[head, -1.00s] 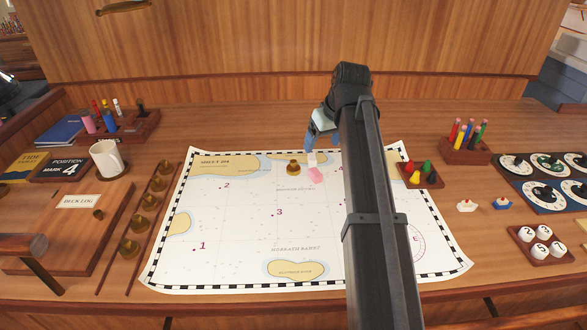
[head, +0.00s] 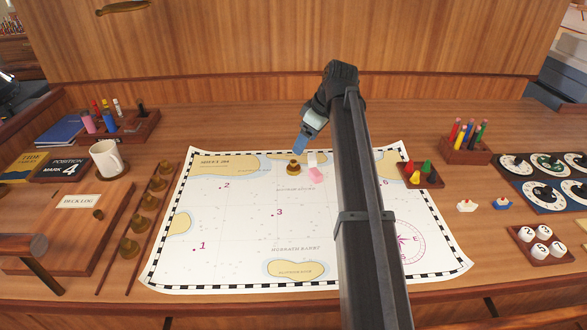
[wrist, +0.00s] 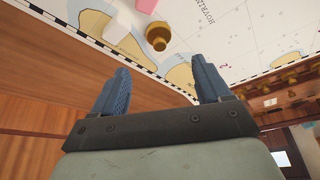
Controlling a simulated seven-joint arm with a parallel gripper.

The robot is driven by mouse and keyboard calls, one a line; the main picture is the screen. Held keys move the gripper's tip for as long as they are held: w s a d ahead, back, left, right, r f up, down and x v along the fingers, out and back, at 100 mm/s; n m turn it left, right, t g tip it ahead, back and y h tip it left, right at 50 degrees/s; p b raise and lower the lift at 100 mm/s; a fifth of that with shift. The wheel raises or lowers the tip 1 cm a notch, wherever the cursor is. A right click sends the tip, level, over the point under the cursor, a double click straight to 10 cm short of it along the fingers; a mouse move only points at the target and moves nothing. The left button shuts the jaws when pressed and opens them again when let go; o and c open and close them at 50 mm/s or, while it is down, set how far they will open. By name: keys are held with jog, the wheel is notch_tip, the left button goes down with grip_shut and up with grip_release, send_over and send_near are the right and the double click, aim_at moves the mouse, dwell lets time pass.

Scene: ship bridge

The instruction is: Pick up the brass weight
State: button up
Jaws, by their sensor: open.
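A brass weight (head: 293,168) stands upright on the upper middle of the white sea chart (head: 240,220). It also shows in the wrist view (wrist: 158,36), beyond my fingertips and roughly between their lines. My gripper (head: 299,150) is just behind and above the weight in the head view, tilted down toward it. In the wrist view my two blue fingers (wrist: 160,80) are spread apart with nothing between them. Several more brass weights (head: 148,203) stand in a wooden rack at the left of the chart.
A pink and white block (head: 315,173) lies close to the right of the weight. A tray of coloured pieces (head: 420,175) sits at the chart's right edge. A white mug (head: 106,158) stands at the left. The chart's lower middle is mostly clear.

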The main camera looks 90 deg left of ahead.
aim_at(294, 161)
jog(key=x, duration=1)
jog(key=shift+s+a+f, duration=0.15)
jog(key=shift+s+f, duration=0.05)
jog(key=shift+f, duration=0.1)
jog(key=c, duration=1.3)
jog(key=shift+r, duration=0.1)
jog(key=shift+r, duration=0.1)
notch_tip(294, 161, up, 9)
jog(key=shift+f, duration=0.25)
jog(key=shift+w+r, duration=0.2)
jog(key=shift+r, duration=0.15)
jog(key=w+a+f+m, duration=0.1)
jog(key=w+a+m, duration=0.2)
jog(key=w, duration=1.4)
jog(key=w+a+f+m+t+y, duration=0.1)
jog(key=w+a+m, duration=0.2)
jog(key=w, duration=1.4)
jog(key=shift+w+a+f+t+y, duration=0.25)
jog(key=shift+a+f+t+y, duration=0.05)
jog(key=shift+a, duration=0.85)
